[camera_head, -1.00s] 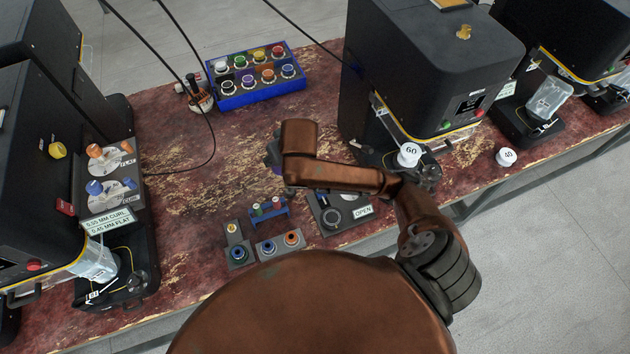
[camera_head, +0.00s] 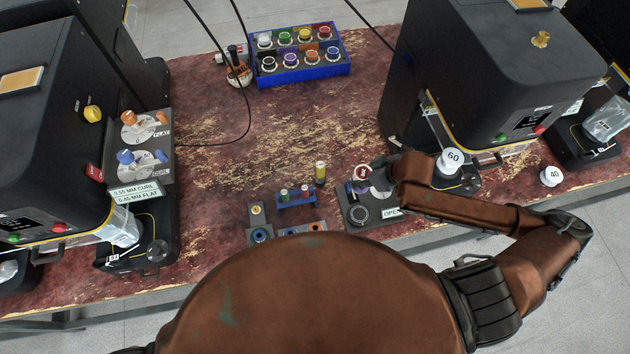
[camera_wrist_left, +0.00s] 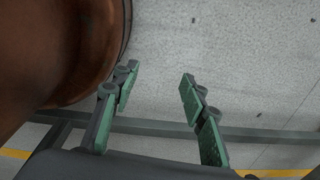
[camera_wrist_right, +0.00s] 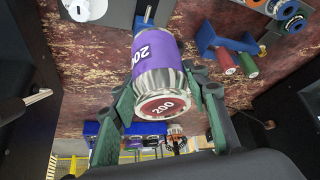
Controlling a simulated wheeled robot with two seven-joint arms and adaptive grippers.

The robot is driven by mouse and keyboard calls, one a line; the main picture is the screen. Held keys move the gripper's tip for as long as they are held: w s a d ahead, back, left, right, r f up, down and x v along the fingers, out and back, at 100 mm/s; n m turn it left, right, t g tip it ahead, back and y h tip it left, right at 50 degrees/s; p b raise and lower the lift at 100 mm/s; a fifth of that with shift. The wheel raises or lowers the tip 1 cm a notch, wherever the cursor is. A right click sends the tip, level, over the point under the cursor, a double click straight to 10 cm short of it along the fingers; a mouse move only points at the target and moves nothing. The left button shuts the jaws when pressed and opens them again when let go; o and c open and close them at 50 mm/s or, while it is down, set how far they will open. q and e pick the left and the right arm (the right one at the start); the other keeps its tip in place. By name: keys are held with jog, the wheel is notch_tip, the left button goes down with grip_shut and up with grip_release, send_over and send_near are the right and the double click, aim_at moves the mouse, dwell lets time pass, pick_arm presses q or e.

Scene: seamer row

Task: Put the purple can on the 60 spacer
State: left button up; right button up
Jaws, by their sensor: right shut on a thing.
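The purple can (camera_wrist_right: 158,52) lies between the two fingers of my right gripper (camera_wrist_right: 163,88) in the right wrist view. The gripper is shut on it. The can's dark red end, marked 200, faces the wrist camera. In the head view, my right gripper (camera_head: 378,172) and the can's red end (camera_head: 362,172) are over the OPEN plate, left of the 60 spacer. The arm hides much of the can. The white 60 spacer (camera_head: 451,160) sits at the front of the right machine, with nothing on top. My left gripper (camera_wrist_left: 158,85) is open and empty, above the floor.
The right seamer (camera_head: 500,80) stands behind the spacer. The grey OPEN plate (camera_head: 378,223) lies on the bench. A blue rack (camera_head: 300,75) stands at the back. A white 40 spacer (camera_head: 551,176) is at right.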

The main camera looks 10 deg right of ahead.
jog(key=shift+s+d+f, duration=0.1)
jog(key=shift+s+f, duration=0.3)
jog(key=shift+s, duration=0.05)
jog(key=shift+f, duration=0.15)
jog(key=w+a+f, duration=0.2)
jog(key=w+f, duration=0.2)
jog(key=w, duration=0.5)
jog(key=b, duration=0.2)
send_over(338, 176)
jog(key=shift+n, duration=0.3)
notch_tip(338, 176, down, 9)
pick_arm(q)
jog(key=shift+w+f, duration=0.2)
jog(key=shift+f, duration=1)
pick_arm(e)
jog(key=shift+s, duration=0.1)
jog(key=o, duration=1)
jog(key=shift+f, duration=0.1)
jog(key=shift+c, duration=0.2)
pick_arm(q)
jog(key=shift+w, duration=0.1)
